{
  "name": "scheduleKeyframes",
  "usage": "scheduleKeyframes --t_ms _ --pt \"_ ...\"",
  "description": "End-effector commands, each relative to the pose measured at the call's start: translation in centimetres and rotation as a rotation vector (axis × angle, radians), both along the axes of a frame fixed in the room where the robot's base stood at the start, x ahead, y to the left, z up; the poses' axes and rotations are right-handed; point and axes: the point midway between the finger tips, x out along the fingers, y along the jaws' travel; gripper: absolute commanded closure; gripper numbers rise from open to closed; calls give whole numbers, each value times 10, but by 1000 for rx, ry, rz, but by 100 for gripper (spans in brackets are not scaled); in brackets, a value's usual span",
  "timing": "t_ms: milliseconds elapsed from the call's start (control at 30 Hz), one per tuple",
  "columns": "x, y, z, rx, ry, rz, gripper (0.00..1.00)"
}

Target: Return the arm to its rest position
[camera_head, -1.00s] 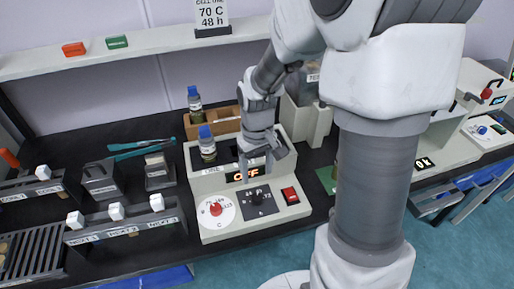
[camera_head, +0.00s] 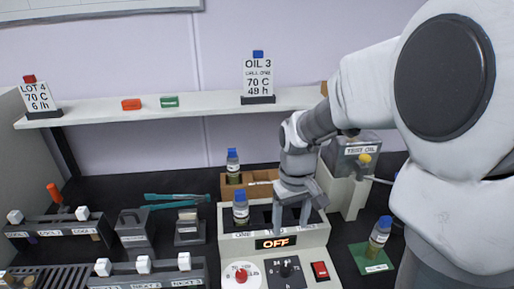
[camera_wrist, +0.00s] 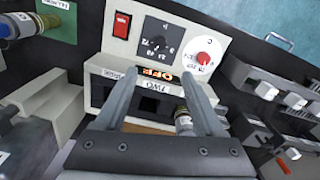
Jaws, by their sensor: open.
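My gripper (camera_head: 291,222) is open and empty above the bath unit (camera_head: 318,232) with the lit OFF display in the head view. In the wrist view my two fingers (camera_wrist: 170,108) stand apart, pointing over the unit's wells, its red switch and its dials. A blue-capped bottle (camera_head: 240,208) stands in the left well of the unit; in the wrist view this bottle (camera_wrist: 184,122) is beside one finger, and I cannot tell whether they touch. My arm reaches in from the right side of the head view.
A blue-capped bottle (camera_head: 379,236) stands on a green pad (camera_head: 364,258) at right. Another bottle (camera_head: 233,166) is in a wooden rack (camera_head: 262,182) behind the unit. A TEST OIL container (camera_head: 362,152) is near my arm. Tweezers (camera_head: 178,199) and racks lie left; a shelf (camera_head: 205,108) runs behind.

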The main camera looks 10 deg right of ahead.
Motion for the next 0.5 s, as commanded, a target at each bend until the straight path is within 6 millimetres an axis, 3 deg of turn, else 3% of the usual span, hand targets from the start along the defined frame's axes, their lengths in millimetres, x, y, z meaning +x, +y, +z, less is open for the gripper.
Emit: scheduleKeyframes --t_ms 233,500 --pt "-17 -1 32 -17 -77 -29 30" --pt "-63 -1 85 -22 -243 -102 30"
